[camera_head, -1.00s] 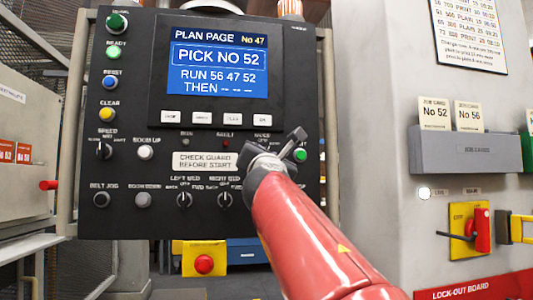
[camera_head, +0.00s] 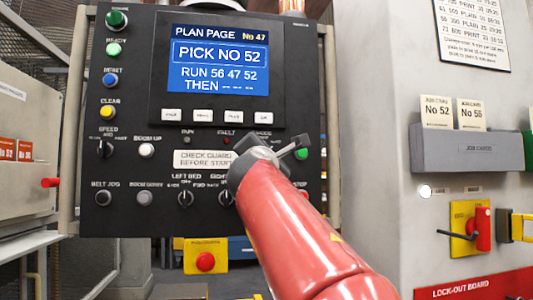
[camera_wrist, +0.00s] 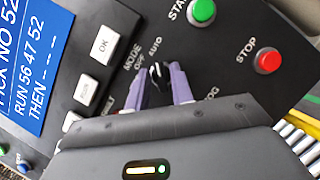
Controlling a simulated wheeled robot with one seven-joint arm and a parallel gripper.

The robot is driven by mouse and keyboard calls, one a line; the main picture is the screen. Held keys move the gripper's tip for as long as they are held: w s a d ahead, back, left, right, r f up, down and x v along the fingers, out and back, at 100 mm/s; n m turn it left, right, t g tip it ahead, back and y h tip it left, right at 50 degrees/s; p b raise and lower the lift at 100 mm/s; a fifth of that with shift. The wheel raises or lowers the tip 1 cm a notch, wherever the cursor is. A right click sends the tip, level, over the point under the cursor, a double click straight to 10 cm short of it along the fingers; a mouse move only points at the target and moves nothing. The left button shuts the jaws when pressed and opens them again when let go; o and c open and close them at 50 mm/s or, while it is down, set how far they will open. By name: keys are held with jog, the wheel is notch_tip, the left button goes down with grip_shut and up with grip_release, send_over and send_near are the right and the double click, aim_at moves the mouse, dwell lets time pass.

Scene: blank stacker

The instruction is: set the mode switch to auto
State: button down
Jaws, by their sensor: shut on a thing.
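The mode switch (camera_wrist: 157,74) is a small black knob with a pale mark on the dark control panel (camera_head: 150,222). In the wrist view it sits between the two purple fingers of my gripper (camera_wrist: 161,86), which are shut on it. OFF and AUTO labels (camera_wrist: 155,45) show just above it, and JOG lies to its right, partly hidden. The pale mark points up in that picture, roughly toward AUTO; its exact setting is hard to tell. In the head view my gripper (camera_head: 272,150) and red arm hide the switch.
A green start button (camera_wrist: 202,11) and red stop button (camera_wrist: 268,61) sit close to my gripper. White keys such as OK (camera_wrist: 103,45) flank the blue screen (camera_head: 220,60). Other knobs (camera_head: 185,198) fill the panel's lower part. A grey cabinet (camera_head: 380,150) stands at right.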

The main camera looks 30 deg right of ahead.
jog(key=shift+r, duration=0.1)
jog(key=c, duration=1.5)
grip_release()
jog(key=b+v, duration=0.2)
jog(key=v, duration=0.6)
jog(key=shift+b, duration=0.3)
jog(key=shift+d, duration=0.1)
jog(key=s+a+f+m+g+y, duration=0.15)
jog(key=f+m, duration=0.25)
jog(key=f, duration=0.6)
jog(key=s+f+m+g+y, duration=0.2)
jog(key=s+f+m+g, duration=0.1)
jog(key=f, duration=0.7)
jog(key=s+a+f+m+g+y, duration=0.15)
jog(key=f+m, duration=0.25)
jog(key=f, duration=0.6)
jog(key=s+a+f+m+g+y, duration=0.3)
jog(key=s+f, duration=0.4)
jog(key=f, duration=0.3)
jog(key=s+a+f+m+g+y, duration=0.3)
jog(key=s+a+f+m, duration=0.1)
jog(key=f, duration=0.7)
jog(key=s+m, duration=0.1)
jog(key=s, duration=0.1)
jog(key=shift+s+a+f+m, duration=0.35)
jog(key=shift+s+m, duration=0.05)
